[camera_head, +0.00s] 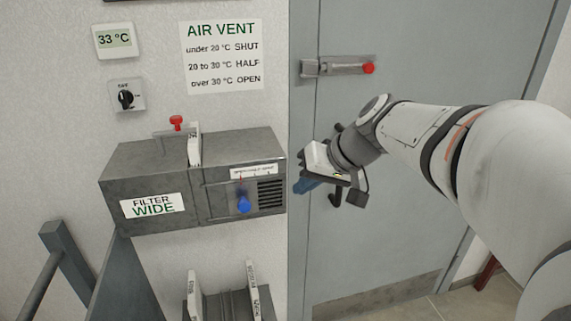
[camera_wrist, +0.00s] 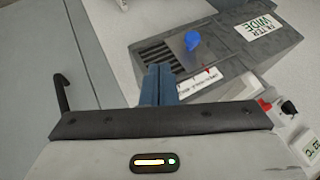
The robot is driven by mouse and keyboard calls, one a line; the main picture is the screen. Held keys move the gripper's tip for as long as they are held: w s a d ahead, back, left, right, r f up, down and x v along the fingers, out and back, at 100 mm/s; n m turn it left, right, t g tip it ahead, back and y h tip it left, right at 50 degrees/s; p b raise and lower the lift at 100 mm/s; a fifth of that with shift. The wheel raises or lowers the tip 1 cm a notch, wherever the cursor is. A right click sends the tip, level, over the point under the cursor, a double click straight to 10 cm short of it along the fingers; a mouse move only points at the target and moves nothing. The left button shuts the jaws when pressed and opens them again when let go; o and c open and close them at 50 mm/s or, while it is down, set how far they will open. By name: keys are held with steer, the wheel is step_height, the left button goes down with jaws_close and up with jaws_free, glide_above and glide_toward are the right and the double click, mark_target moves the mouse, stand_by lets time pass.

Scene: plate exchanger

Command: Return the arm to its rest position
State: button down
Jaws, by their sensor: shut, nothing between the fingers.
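My gripper (camera_head: 306,185) is in front of the grey door, just right of the grey exchanger box (camera_head: 150,167), apart from it. Its blue fingers are together with nothing between them; they also show in the wrist view (camera_wrist: 158,85). The box has a blue knob (camera_head: 243,204) beside a slotted vent, a "FILTER WIDE" label and a white plate with a red-knobbed clamp (camera_head: 177,123) on top. In the wrist view the blue knob (camera_wrist: 192,41) and vent lie beyond my fingertips. My arm reaches in from the right.
The grey door (camera_head: 420,220) has a bolt with a red knob (camera_head: 368,68) and a dark handle partly behind my gripper. A thermometer (camera_head: 114,40) reads 33 °C above a dial switch (camera_head: 126,97). An air vent notice (camera_head: 221,56) hangs nearby. A rack with white plates (camera_head: 222,300) stands below.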

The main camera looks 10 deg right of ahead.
steer(key=s+d+f+g+h, duration=0.1)
steer(key=s+d+f+h, duration=0.1)
steer(key=s+f, duration=0.4)
steer(key=s+d+f+m+g+h, duration=0.1)
steer(key=s+d+f+h, duration=0.2)
steer(key=s+f, duration=0.3)
steer(key=s+h, duration=0.1)
steer(key=s, duration=0.2)
steer(key=shift+s+d, duration=0.15)
steer(key=shift+d, duration=0.05)
